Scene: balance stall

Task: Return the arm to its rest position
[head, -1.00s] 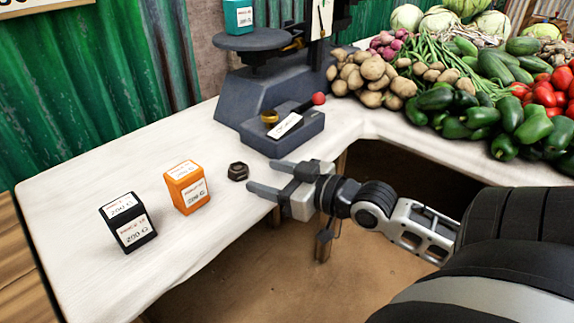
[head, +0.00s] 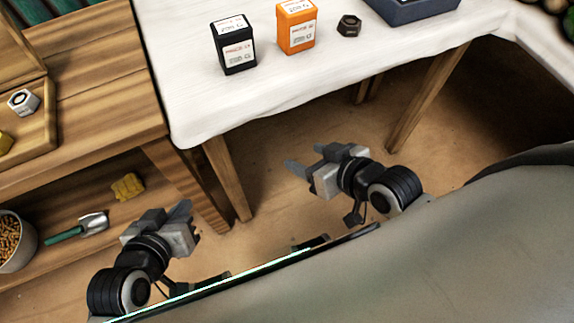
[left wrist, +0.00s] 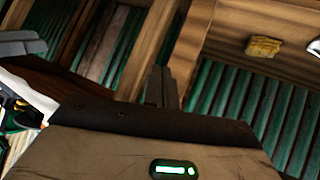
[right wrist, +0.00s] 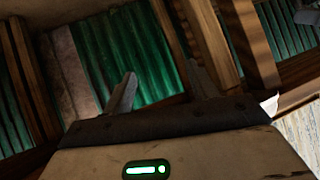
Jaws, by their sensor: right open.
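In the head view my right gripper (head: 302,160) hangs in front of the white-covered table, below the level of its top. Its two fingers are spread and nothing is between them; they also show apart in the right wrist view (right wrist: 163,88). My left gripper (head: 184,209) is low at the left, beside the wooden shelf unit. Its fingers lie together in the left wrist view (left wrist: 163,86), with nothing seen held. Both arms are close to my body, clear of the table.
On the white table (head: 200,110) stand a black box (head: 233,45), an orange box (head: 296,27) and a dark hex nut (head: 349,26). The blue-grey scale base (head: 415,8) is cut off above.

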